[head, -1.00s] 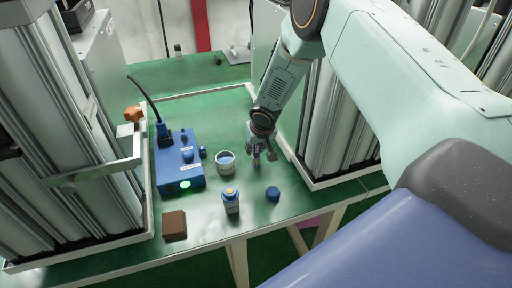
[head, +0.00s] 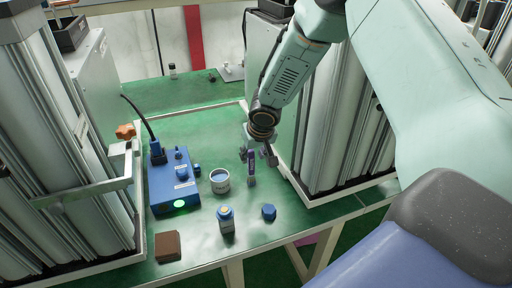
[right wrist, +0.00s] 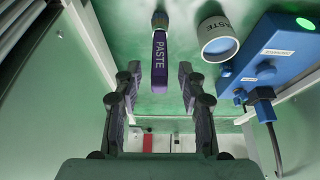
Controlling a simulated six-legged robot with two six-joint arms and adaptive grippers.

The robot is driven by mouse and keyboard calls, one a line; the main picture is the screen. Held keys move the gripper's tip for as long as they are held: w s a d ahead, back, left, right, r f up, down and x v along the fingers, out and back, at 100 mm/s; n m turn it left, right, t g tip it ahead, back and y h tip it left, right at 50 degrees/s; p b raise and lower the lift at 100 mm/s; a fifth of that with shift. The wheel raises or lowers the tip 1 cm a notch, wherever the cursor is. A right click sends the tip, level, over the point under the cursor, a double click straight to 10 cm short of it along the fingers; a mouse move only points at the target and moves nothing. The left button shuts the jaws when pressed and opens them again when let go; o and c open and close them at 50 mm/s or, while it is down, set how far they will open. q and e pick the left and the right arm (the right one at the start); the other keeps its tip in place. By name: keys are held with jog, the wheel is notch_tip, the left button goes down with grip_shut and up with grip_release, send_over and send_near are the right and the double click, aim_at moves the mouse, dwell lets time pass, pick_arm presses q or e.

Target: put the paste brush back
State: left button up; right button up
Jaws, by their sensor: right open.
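The paste brush (head: 251,170) has a purple handle lettered PASTE and stubby bristles. In the right wrist view the brush (right wrist: 160,50) points away from me, with the near end of its handle between the finger lines. The paste pot (head: 220,181), a white cup with a blue-grey inside, stands just left of the brush; it also shows in the right wrist view (right wrist: 218,40). My right gripper (head: 258,157) is open at the brush handle, its fingers (right wrist: 160,75) apart on either side with clear gaps. My left gripper is not in view.
A blue box (head: 175,190) with a green light and cable stands left of the pot. A blue-capped bottle (head: 226,222), a blue lid (head: 269,212) and a brown block (head: 168,246) are nearer the front edge. Sieve columns (head: 340,135) flank both sides.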

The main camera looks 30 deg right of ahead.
jog(key=v, duration=0.5)
jog(key=s+a+f+n+g+y, duration=0.1)
jog(key=s+a+f+g+y, duration=0.2)
jog(key=s+a+f, duration=1.15)
jog(key=s+d+f+h, duration=0.1)
jog(key=s+f, duration=0.1)
jog(key=s, duration=0.8)
jog(key=s+d+f+n+g+h, duration=0.1)
jog(key=s+f, duration=0.1)
jog(key=s, duration=0.9)
jog(key=shift+s, duration=0.25)
